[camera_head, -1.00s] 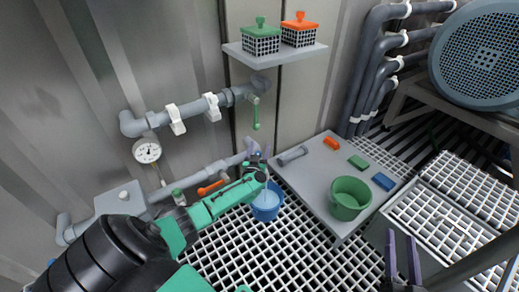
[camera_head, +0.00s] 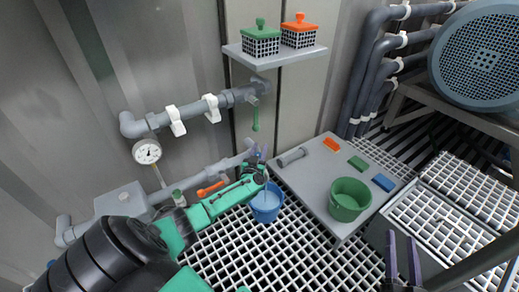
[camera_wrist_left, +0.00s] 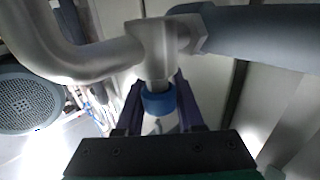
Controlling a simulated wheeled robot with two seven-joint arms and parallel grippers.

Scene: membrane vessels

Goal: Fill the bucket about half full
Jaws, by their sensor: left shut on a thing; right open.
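A blue bucket (camera_head: 265,213) stands on the white floor grating below the end of the lower pipe. Its inside shows a pale blue surface that looks like liquid; the exact level is hard to tell. My left gripper (camera_head: 262,163) is at the pipe end just above the bucket and hides part of the outlet. In the left wrist view its dark fingers (camera_wrist_left: 160,104) are closed around a blue round fitting (camera_wrist_left: 158,101) under a grey pipe tee (camera_wrist_left: 157,42). My right gripper (camera_head: 403,257) is open and empty at the lower right.
A grey platform (camera_head: 310,190) beside the bucket carries a green bucket (camera_head: 349,200) and several coloured blocks. A gauge (camera_head: 146,152) is at left.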

